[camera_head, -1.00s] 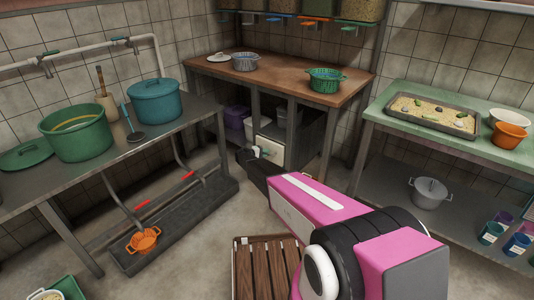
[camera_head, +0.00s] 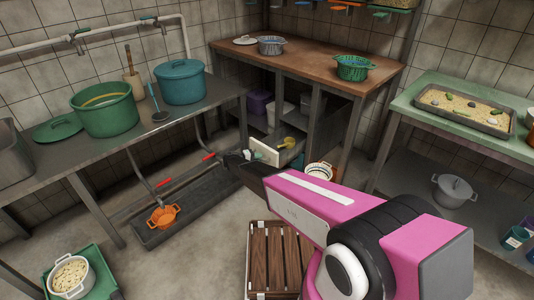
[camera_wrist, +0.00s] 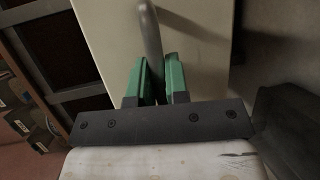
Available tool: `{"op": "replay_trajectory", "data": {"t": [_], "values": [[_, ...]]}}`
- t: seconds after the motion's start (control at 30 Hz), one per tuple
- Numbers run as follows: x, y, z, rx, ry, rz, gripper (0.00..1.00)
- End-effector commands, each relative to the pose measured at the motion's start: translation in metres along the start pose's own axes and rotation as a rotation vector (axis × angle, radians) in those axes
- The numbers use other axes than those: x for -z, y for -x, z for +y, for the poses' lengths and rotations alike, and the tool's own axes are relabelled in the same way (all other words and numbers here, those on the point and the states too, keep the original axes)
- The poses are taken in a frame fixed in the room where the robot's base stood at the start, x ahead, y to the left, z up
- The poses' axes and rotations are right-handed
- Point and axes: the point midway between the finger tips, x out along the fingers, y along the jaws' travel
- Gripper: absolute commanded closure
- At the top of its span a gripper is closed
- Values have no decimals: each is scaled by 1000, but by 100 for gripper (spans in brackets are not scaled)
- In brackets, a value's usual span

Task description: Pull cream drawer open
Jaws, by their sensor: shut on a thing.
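The cream drawer (camera_head: 264,153) is low under the brown-topped wooden counter (camera_head: 310,60). It stands pulled out, with its front away from the frame and a yellow item (camera_head: 291,144) showing behind the front. My gripper (camera_head: 246,156) is at the drawer front, partly hidden by my arm. In the wrist view, the green fingers of my gripper (camera_wrist: 158,82) are closed around the grey bar handle (camera_wrist: 151,35). The cream front (camera_wrist: 200,45) fills the picture behind them.
The steel table (camera_head: 130,120) with green and teal pots is on the left. A wooden slatted crate (camera_head: 277,255) stands on the floor below my arm. A striped basket (camera_head: 319,175) is on the floor right of the drawer. The green-topped table (camera_head: 405,93) is at right.

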Motion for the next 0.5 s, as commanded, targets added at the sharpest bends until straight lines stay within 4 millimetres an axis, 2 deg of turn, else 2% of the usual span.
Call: {"op": "replay_trajectory", "data": {"t": [0.03, 0.2, 0.5], "values": [[-5, 10, -2, 0, 1, 1, 100], [-14, 34, -7, 0, 0, 2, 100], [-21, 52, -12, 1, 0, 1, 100]]}}
